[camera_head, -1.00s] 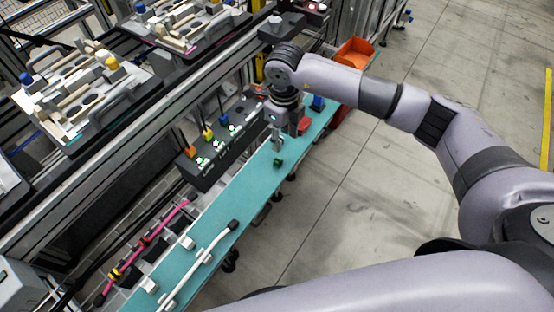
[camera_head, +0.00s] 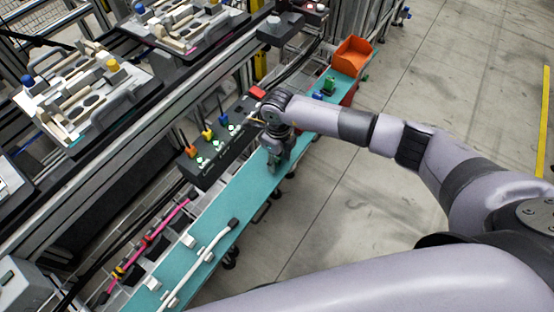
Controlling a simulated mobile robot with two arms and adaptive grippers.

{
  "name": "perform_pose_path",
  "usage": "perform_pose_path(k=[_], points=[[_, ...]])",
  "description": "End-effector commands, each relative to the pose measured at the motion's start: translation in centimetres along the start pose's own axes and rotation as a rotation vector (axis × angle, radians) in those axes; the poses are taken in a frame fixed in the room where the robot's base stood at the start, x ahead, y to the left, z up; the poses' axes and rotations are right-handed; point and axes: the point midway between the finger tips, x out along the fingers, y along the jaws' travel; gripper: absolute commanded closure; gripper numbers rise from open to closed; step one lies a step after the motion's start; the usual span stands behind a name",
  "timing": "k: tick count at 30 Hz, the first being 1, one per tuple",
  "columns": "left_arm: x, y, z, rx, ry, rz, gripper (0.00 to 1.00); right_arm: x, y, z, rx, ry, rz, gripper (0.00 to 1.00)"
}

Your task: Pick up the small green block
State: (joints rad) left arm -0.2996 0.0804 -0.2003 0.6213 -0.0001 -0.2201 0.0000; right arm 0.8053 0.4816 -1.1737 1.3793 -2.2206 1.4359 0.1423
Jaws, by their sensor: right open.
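My right gripper (camera_head: 277,168) points down at the teal shelf (camera_head: 235,200), low over its surface. Its jaws are open. The small dark green block that lay at this spot on the shelf does not show now; the gripper covers that place, and I cannot tell whether the block is between the fingers. Another green piece (camera_head: 328,86) stands farther along the shelf, near the orange bin. My left gripper is out of view.
A blue piece (camera_head: 317,96) sits beside the far green piece. The orange bin (camera_head: 353,56) is at the shelf's far end. A black control box (camera_head: 212,152) with lit buttons borders the shelf on the left. A white tube (camera_head: 205,258) lies on the near shelf.

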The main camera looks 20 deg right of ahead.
Motion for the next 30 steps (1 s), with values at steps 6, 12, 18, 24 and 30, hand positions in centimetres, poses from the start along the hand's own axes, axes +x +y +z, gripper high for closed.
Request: perform_pose_path(k=[6,12,18,24,30], points=[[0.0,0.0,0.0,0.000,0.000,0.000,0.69,-0.1,0.0,0.0,0.000,0.000,0.000,0.68],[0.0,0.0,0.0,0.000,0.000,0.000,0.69,-0.1,0.0,0.0,0.000,0.000,0.000,0.81],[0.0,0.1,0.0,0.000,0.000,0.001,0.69,-0.1,0.0,0.0,0.001,0.000,0.000,0.93],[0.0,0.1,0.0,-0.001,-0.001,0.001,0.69,-0.1,0.0,0.0,0.001,0.000,0.000,0.93],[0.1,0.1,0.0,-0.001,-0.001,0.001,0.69,-1.1,-0.1,0.1,0.000,-0.002,-0.001,0.93]])
